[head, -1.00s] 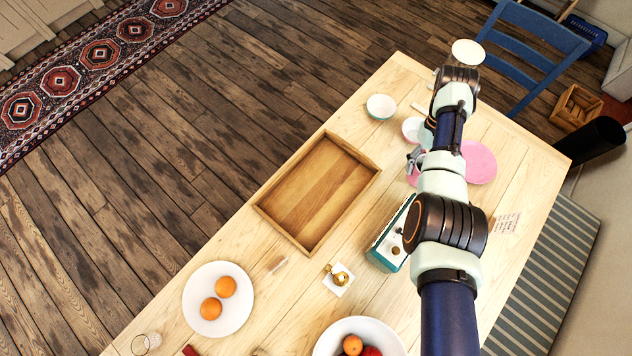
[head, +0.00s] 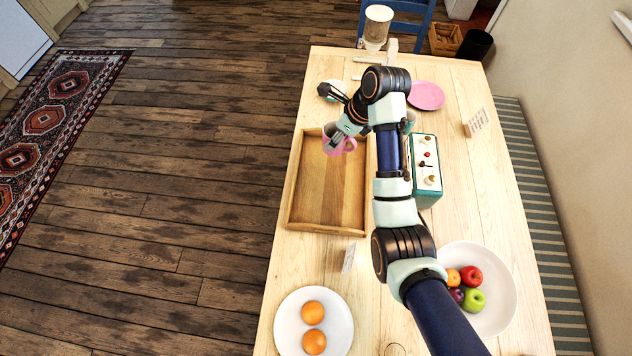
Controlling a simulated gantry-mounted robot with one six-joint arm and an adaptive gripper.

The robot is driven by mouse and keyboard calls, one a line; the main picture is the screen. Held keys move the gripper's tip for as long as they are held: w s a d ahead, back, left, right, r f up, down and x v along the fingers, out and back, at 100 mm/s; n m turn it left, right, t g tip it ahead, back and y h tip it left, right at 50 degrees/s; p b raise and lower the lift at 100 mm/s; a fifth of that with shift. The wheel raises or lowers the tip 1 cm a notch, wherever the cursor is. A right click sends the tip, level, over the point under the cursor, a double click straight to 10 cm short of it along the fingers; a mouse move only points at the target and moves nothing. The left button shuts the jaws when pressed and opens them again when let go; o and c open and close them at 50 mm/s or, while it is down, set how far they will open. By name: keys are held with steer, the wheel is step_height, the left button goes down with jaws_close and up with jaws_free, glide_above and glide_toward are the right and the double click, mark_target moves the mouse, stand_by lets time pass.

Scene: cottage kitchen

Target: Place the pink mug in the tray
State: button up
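The pink mug (head: 348,147) is at the far end of the wooden tray (head: 328,195) in the head view. My gripper (head: 336,140) is at the mug and partly covers it. The fingers look closed on the mug, though the contact is small in the picture. The mug appears over the tray's far part; its height above the tray floor is hard to tell. The rest of the tray is empty.
A teal radio-like box (head: 426,170) stands right of the tray, near my arm. A bowl (head: 326,91) is beyond the tray, partly hidden. A pink plate (head: 427,95) lies at the far right. An orange plate (head: 290,332) and a fruit bowl (head: 503,285) are nearer.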

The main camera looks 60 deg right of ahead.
steer(key=shift+d+f, duration=0.15)
steer(key=shift+f, duration=0.15)
steer(key=b, duration=0.6)
glide_above(332, 181)
step_height(332, 181, down, 19)
steer(key=shift+d+f, duration=0.15)
steer(key=shift+f, duration=0.1)
steer(key=o, duration=1.3)
steer(key=p+v, duration=0.4)
steer(key=v, duration=0.8)
steer(key=shift+w, duration=0.1)
